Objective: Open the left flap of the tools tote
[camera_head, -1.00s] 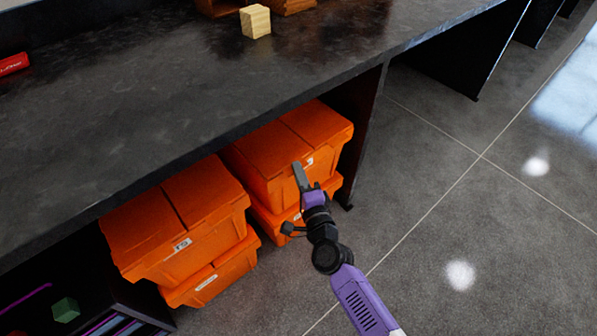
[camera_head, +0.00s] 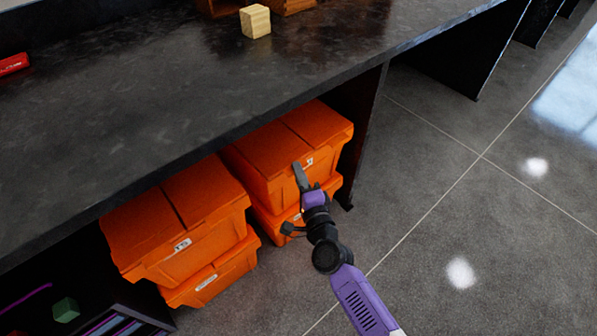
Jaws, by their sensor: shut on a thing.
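Orange totes with two-flap lids stand in two stacks under the dark bench. My gripper (camera_head: 299,172) is at the front of the upper right tote (camera_head: 262,160), close to its small white label. The gripper appears shut, at the front edge of this tote near the seam between its flaps; what lies between the fingers is too small to see. The left flap (camera_head: 255,152) and the right flap (camera_head: 318,124) of this tote both lie flat and closed. The upper left tote (camera_head: 160,250) also has both flaps closed. Which tote holds tools cannot be read from the labels.
The dark bench top (camera_head: 180,110) overhangs the totes. A wooden block (camera_head: 255,21) and a red item (camera_head: 14,64) lie on it. A bench side panel (camera_head: 362,135) stands right of the totes. A green cube (camera_head: 66,309) is at lower left. The floor (camera_head: 430,190) to the right is clear.

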